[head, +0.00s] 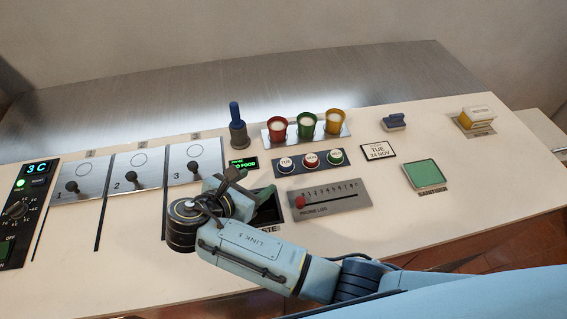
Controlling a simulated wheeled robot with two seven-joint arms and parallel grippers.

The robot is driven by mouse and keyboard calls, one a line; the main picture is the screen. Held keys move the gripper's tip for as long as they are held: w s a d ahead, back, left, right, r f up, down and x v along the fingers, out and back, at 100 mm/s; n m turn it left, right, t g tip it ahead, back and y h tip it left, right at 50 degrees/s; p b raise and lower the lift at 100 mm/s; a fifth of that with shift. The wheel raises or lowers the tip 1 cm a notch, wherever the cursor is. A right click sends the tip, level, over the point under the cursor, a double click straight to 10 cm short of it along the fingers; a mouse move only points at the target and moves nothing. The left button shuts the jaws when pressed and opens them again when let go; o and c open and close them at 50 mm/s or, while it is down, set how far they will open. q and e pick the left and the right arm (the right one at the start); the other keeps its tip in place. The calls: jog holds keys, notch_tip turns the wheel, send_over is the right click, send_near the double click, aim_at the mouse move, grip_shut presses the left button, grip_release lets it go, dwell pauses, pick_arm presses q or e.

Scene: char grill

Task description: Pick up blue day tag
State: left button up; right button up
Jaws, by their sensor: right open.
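The blue day tag (286,164) is a small round disc with a white face and dark blue rim. It sits at the left end of a dark strip (325,168), beside a red-rimmed disc (310,159) and a green-rimmed disc (336,157). My right gripper (255,190) is open over the counter, to the left of and nearer than the blue tag, and apart from it. No object shows between its fingers. My left gripper is out of view.
Red, green and yellow cups (306,123) stand behind the strip. A blue-handled tool (237,128) stands upright at left. A date card (378,152), a probe-log slider panel (330,197) and a green sanitiser pad (424,174) lie right. The waste opening is partly hidden by my right arm.

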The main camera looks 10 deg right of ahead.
send_near(286, 162)
jog(key=shift+w+d+f, duration=0.35)
jog(key=shift+w+f, duration=0.05)
jog(key=shift+f, duration=0.15)
jog(key=shift+w+d+f, duration=0.4)
jog(key=shift+f, duration=0.15)
jog(key=shift+r+b+x, duration=0.15)
jog(key=shift+b+x, duration=0.05)
jog(key=shift+x, duration=1.15)
jog(key=shift+r+b+x, duration=0.15)
jog(key=shift+x, duration=1.2)
jog(key=shift+d, duration=0.15)
jog(key=shift+c, duration=0.2)
jog(key=c, duration=1)
jog(key=shift+r, duration=0.1)
jog(key=shift+c, duration=0.2)
